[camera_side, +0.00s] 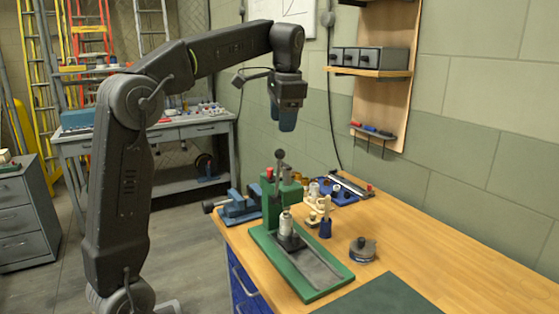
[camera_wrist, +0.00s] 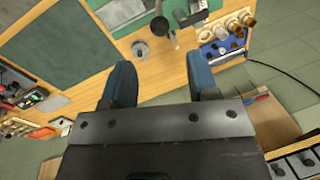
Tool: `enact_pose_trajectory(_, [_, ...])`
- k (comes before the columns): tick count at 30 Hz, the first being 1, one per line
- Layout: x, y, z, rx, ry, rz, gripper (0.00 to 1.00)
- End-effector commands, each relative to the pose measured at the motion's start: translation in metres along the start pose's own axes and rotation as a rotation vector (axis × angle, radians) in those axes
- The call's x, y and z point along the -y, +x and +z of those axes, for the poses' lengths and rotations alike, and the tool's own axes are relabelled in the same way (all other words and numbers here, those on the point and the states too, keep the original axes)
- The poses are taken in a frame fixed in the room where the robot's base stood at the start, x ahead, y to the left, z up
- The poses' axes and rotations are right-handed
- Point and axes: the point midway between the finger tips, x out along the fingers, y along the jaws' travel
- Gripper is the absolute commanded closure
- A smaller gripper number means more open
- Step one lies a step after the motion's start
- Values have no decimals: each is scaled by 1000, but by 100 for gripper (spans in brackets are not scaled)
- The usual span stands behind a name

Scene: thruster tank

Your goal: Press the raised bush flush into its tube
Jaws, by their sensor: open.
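A green press (camera_side: 272,208) stands on the bench, with an upright lever (camera_side: 280,165) ending in a dark ball. A silvery cylinder (camera_side: 286,222) sits at the front of its column, above a dark block (camera_side: 291,242) on the green base. I cannot make out the raised bush or its tube as separate parts. My gripper (camera_side: 286,118) hangs well above the press, open and empty, touching nothing. In the wrist view its two blue fingers (camera_wrist: 160,68) are wide apart, and part of the press (camera_wrist: 180,12) shows at the top edge.
A dark green mat (camera_side: 385,297) covers the bench front. A wall shelf (camera_side: 368,72) holds drawers.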

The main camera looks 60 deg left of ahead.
Motion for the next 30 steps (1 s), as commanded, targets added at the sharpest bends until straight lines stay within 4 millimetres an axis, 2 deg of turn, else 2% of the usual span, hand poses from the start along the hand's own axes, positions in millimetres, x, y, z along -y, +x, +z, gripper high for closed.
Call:
enact_pose_trajectory(9, [-1, 67, 1, 3, -2, 3, 46])
enact_pose_trajectory(15, [0, 98, 0, 1, -3, 1, 46])
enact_pose_trajectory(21, [0, 113, 0, -1, -3, 0, 46])
enact_pose_trajectory(30, [0, 114, 0, -2, -2, -1, 46])
